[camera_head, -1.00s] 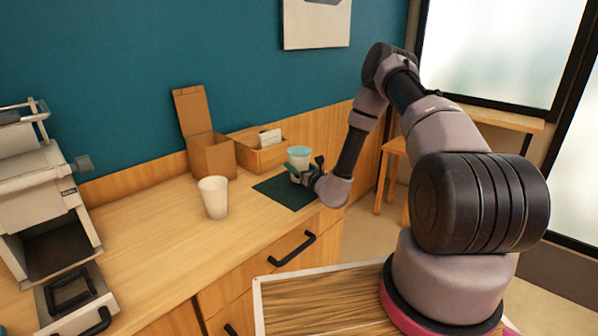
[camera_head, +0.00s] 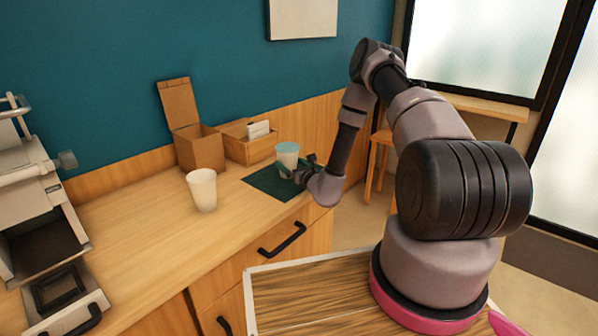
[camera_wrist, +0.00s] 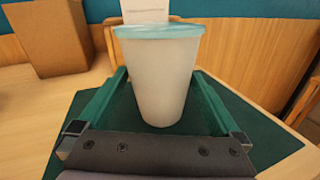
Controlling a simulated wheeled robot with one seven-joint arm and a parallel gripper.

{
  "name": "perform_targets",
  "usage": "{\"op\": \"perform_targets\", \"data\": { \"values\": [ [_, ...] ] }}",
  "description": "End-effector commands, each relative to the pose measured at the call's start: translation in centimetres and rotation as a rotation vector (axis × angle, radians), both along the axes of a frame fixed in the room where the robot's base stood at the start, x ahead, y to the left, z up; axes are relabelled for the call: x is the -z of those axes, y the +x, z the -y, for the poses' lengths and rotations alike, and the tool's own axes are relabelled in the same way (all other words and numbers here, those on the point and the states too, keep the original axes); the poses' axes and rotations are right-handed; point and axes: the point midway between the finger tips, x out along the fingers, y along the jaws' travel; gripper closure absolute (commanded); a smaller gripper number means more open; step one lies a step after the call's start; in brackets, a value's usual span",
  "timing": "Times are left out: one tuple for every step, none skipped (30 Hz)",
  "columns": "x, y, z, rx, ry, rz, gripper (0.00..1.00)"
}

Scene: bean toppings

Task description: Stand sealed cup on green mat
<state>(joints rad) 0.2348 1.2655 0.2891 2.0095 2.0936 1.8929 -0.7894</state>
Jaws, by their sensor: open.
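The sealed cup (camera_head: 287,158), white with a light blue lid, stands upright on the dark green mat (camera_head: 262,184) near the right end of the counter. In the wrist view the sealed cup (camera_wrist: 164,80) stands between my gripper's two green fingers, with gaps visible beside it. My gripper (camera_head: 293,172) is open around the lower part of the cup, low over the mat (camera_wrist: 262,143). In the wrist view my gripper (camera_wrist: 160,100) shows its fingers spread to either side. The cup's base appears to rest on the mat.
An open white cup (camera_head: 202,190) stands on the counter left of the mat. Behind are an open cardboard box (camera_head: 200,150) and a wooden holder (camera_head: 245,148) with white cards. A grey machine (camera_head: 38,200) stands at the far left. Bare counter lies between.

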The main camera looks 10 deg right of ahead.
Motion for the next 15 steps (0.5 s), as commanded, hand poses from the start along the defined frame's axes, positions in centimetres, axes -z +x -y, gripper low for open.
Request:
{"op": "perform_targets", "data": {
  "values": [
    [0.1,-1.1,0.4,0.001,0.001,-0.005,0.0],
    [0.1,-1.7,0.6,0.001,0.001,-0.004,0.0],
    [0.0,-2.6,0.8,0.001,0.002,-0.004,0.0],
    [0.1,-3.2,1.1,0.002,0.002,-0.004,0.0],
    [0.1,-3.9,1.3,0.001,0.001,-0.005,0.0],
    [0.1,-4.7,1.6,0.002,0.001,-0.004,0.0],
    [0.0,-5.3,1.8,0.003,0.003,-0.004,0.0],
    [0.0,-5.9,2.0,0.001,0.001,-0.004,0.0],
    [0.0,-6.6,2.2,0.001,0.001,-0.004,0.0],
    [0.0,-7.0,2.3,0.002,0.002,-0.003,0.0],
    [0.0,-7.5,2.5,0.002,0.002,-0.003,0.0],
    [0.0,-8.0,2.7,0.003,0.002,-0.002,0.0],
    [0.0,-8.3,2.8,0.002,0.002,-0.002,0.0],
    [0.0,-8.6,2.8,0.001,0.002,-0.002,0.0],
    [0.0,-8.9,2.9,0.001,0.002,-0.002,0.0]
  ]
}}
